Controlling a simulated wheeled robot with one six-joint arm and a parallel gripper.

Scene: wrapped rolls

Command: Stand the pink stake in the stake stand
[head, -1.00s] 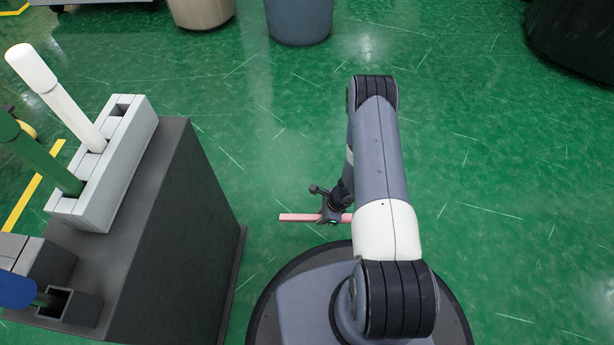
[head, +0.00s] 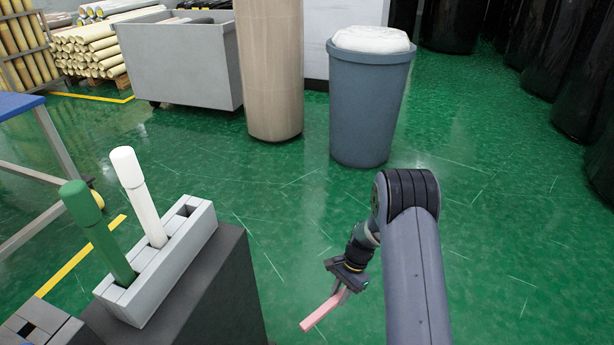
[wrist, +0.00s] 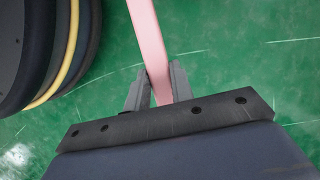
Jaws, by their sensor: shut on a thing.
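The pink stake (head: 321,312) is held in my gripper (head: 344,289), out over the green floor to the right of the dark pedestal. In the wrist view my gripper (wrist: 160,88) is shut on the pink stake (wrist: 146,30), which runs up and out of the top of that picture. The light grey stake stand (head: 158,268) sits on top of the pedestal at the left. A white stake (head: 142,198) and a green stake (head: 98,232) stand in it, both tilted in the picture. A dark empty slot (head: 186,211) shows at its far end. My gripper is apart from the stand.
The dark pedestal (head: 215,300) stands between my arm and the left side. A darker grey block (head: 40,325) with an opening lies at lower left. A blue-grey bin (head: 366,105), a tan roll (head: 270,70) and a grey cart (head: 180,60) stand behind. Floor around my gripper is clear.

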